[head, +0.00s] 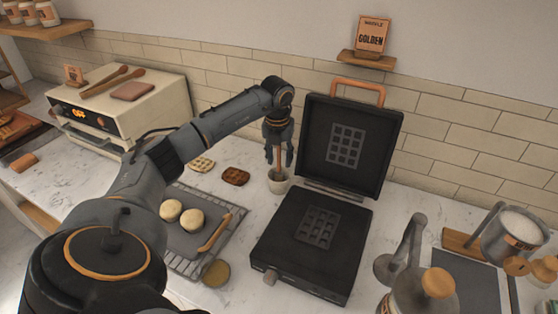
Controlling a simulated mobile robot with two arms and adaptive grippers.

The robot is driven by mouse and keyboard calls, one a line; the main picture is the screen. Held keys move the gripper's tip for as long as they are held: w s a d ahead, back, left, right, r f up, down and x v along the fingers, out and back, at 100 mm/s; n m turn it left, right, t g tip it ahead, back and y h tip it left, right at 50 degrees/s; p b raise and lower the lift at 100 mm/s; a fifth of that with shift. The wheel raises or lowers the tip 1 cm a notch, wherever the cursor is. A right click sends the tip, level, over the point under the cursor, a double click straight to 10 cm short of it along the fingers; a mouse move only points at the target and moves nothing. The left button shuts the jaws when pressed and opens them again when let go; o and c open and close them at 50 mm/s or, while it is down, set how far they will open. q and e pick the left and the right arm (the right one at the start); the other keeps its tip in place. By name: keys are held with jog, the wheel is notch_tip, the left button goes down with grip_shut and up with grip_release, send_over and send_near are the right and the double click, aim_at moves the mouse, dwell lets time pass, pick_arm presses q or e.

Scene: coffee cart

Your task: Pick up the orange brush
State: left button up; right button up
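A thin brown-orange handle (279,158), likely the brush, stands upright in a small pale cup (278,183) left of the waffle iron. Its lower end is hidden in the cup. My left gripper (279,160) points down over the cup, with a finger on each side of the handle. The fingers look spread, with gaps to the handle. An orange stick-like tool (214,233) lies on the right side of the tray; I cannot tell what it is. My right gripper is not in view.
The open waffle iron (268,240) stands close right of the cup, lid raised. A rack with a dark tray (190,238) holds two pale rounds. A grey kettle (415,296) and a pot (512,236) stand right.

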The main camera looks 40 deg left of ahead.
pick_arm(q)
grip_shut()
